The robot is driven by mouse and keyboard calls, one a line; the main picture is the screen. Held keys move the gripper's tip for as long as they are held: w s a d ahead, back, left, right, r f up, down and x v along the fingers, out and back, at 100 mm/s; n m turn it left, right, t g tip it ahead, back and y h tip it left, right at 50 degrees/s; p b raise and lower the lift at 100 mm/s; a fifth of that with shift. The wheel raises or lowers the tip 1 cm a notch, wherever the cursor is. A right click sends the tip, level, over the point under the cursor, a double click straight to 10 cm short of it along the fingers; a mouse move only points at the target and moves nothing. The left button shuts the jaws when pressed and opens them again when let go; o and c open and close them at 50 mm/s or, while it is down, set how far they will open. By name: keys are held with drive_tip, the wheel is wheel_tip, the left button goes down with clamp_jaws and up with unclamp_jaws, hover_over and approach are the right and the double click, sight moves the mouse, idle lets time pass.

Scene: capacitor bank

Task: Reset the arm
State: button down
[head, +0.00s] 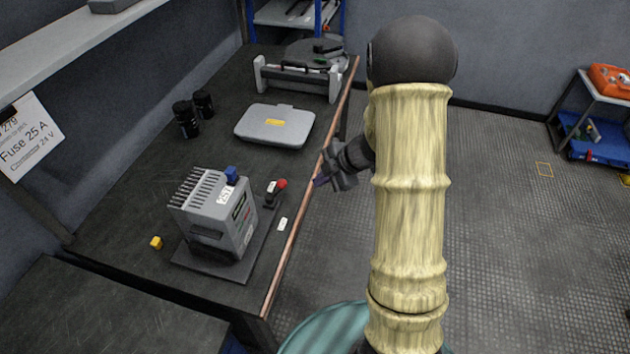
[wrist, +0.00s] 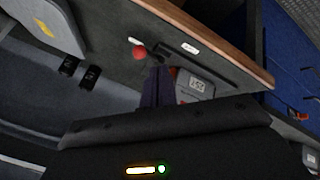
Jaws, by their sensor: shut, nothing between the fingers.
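My gripper (head: 322,180) is at the bench's right edge in the head view, beside the capacitor bank and apart from it. Its dark fingers are shut and empty; they also show in the wrist view (wrist: 158,82). My arm, with its pale ribbed cover, hides part of the floor in the head view. The grey capacitor bank (head: 218,220) stands on a dark base plate on the bench, with a blue block (head: 231,175) on top. A lever with a red knob (head: 282,184) stands beside it; the knob also shows in the wrist view (wrist: 139,52).
A grey case (head: 275,125), two black cylinders (head: 186,119) and a grey device with a handle (head: 298,77) sit farther back on the bench (head: 125,200). A small yellow block (head: 156,242) lies at the left. A cart (head: 592,140) stands far right; the floor between is open.

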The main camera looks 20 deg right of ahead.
drive_tip(key=shift+s+a, duration=0.1)
idle(0.4)
wheel_tip(320, 180, up, 13)
drive_tip(key=s+d+m+t+h+p, duration=0.1)
drive_tip(key=d+m+t+h+p, duration=0.15)
drive_tip(key=m+h+p, duration=0.55)
drive_tip(key=s+a+r+m+g+y+p, duration=0.1)
drive_tip(key=s+a+r+m+g, duration=0.1)
drive_tip(key=s+m, duration=0.4)
drive_tip(key=s+a+r+m+g+y+p, duration=0.1)
drive_tip(key=s+a+r+m+g, duration=0.1)
drive_tip(key=s, duration=0.8)
drive_tip(key=a+r+m, duration=0.1)
drive_tip(key=r+m, duration=0.1)
drive_tip(key=m, duration=0.1)
drive_tip(key=shift+s+m+p, duration=0.2)
drive_tip(key=shift+m+p, duration=0.15)
drive_tip(key=shift+m, duration=0.05)
